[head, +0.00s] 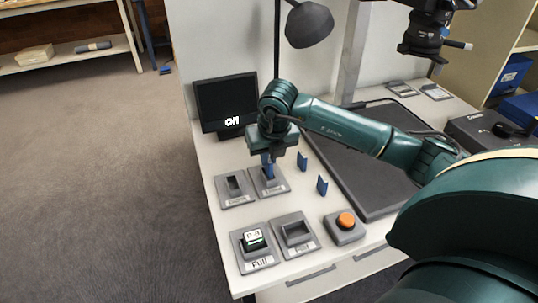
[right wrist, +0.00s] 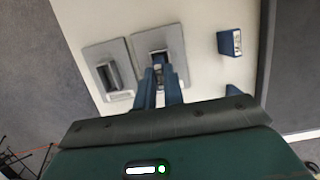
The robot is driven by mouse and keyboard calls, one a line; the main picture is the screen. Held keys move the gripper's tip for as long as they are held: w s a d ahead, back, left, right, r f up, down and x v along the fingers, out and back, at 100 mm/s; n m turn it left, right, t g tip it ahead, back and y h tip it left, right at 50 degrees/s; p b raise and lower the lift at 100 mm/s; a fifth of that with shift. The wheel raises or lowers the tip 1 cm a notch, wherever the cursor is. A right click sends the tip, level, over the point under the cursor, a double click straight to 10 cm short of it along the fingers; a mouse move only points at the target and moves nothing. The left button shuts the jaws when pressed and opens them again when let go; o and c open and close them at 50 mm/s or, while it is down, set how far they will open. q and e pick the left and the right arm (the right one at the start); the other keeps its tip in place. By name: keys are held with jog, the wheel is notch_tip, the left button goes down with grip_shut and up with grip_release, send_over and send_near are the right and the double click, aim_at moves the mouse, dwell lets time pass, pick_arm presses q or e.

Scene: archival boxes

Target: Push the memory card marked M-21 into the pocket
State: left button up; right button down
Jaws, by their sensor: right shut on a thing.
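My right gripper (head: 268,161) is upright over the back right pocket (head: 281,187), its fingers pointing down. It is shut on a small memory card (right wrist: 158,68), mostly hidden between the fingers; I cannot read its mark. In the right wrist view the fingertips and card are at the opening of that pocket (right wrist: 176,40). How deep the card is in the pocket is hidden. Two other blue cards stand upright to the right, one farther back (head: 302,161) and one nearer (head: 322,185).
An empty-looking pocket (head: 224,200) is on the left. An orange button (head: 346,220) is at right. A monitor (head: 222,103) and a lamp (head: 309,25) stand behind; a dark mat (head: 360,165) lies right.

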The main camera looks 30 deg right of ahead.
jog(key=shift+f+b, duration=0.45)
jog(key=shift+f, duration=0.15)
dwell(0.3)
jog(key=c, duration=1.4)
grip_release()
jog(key=shift+c, duration=0.2)
jog(key=shift+r+p, duration=2.15)
jog(key=shift+r, duration=0.9)
